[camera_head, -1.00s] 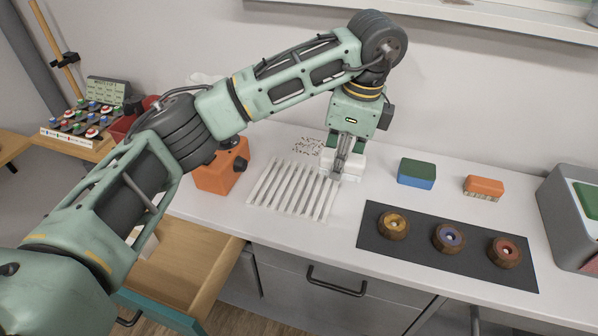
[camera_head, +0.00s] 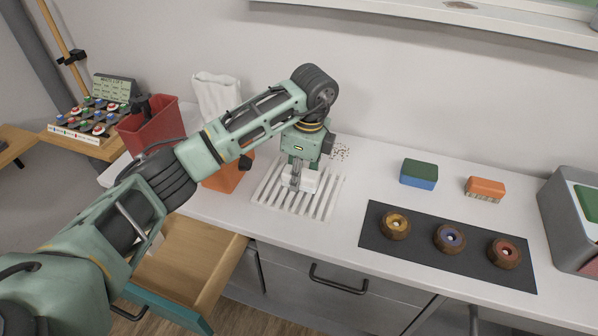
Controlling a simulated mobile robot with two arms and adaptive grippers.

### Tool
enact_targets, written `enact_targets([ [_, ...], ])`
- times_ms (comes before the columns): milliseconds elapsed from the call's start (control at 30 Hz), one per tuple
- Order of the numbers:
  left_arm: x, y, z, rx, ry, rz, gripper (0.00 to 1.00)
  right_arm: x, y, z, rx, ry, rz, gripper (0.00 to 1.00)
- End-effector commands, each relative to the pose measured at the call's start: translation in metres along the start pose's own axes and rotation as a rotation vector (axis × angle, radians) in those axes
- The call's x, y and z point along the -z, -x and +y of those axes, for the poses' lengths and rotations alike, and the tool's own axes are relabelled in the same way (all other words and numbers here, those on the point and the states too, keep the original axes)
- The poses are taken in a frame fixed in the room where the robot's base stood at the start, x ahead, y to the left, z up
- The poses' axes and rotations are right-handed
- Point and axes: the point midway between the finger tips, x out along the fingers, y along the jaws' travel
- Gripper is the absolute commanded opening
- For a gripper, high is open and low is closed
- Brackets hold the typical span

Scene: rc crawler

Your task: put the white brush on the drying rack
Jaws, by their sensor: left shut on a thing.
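The white brush (camera_head: 308,180) is a small white block between the fingers of my left gripper (camera_head: 295,178). The gripper points down and is shut on it. Brush and gripper are over the back middle part of the white slatted drying rack (camera_head: 322,207) on the counter. I cannot tell whether the brush touches the slats. The gripper and arm hide part of the brush and the rack's back edge. My right gripper is out of view.
An orange box (camera_head: 222,180) stands left of the rack, partly behind my arm. Right of it are a green-blue sponge (camera_head: 418,175), an orange brush (camera_head: 485,188) and a dark mat (camera_head: 400,252) with three round knobs. A wooden drawer (camera_head: 185,262) is open below. Dark specks (camera_head: 341,152) lie behind the rack.

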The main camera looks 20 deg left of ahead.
Motion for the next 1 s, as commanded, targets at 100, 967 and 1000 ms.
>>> enact_targets([
  [100, 0.000, 0.000, 0.000, 0.002, 0.000, 0.000, 0.06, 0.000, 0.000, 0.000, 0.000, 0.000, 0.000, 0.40],
  [967, 0.001, 0.005, -0.001, 0.005, -0.001, 0.002, 0.49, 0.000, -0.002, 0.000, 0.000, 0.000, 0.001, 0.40],
  [1000, 0.001, 0.010, -0.002, 0.006, -0.001, 0.003, 0.49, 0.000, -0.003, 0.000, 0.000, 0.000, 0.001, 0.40],
])
